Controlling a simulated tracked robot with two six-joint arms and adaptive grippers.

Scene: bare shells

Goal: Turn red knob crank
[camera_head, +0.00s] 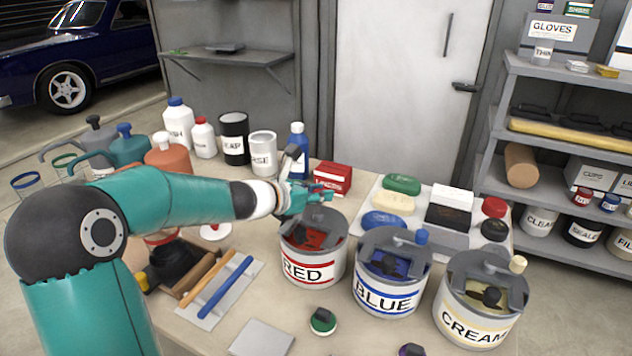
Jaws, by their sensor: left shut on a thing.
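The RED can (313,262) stands on the table with red paint visible inside and a grey crank bar across its open top. My left gripper (322,195) is above the back rim of this can, with its arm coming in from the left. It is shut on the can's red crank knob, which the fingers mostly hide; only a little red shows between them. My right gripper is not in view.
The BLUE can (388,291) and CREAM can (474,315) stand to the right, each with a raised crank knob. A red box (333,177) sits close behind my gripper. A blue bottle (298,150) and other containers stand at the back left. A tray (478,238) holds coloured blocks.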

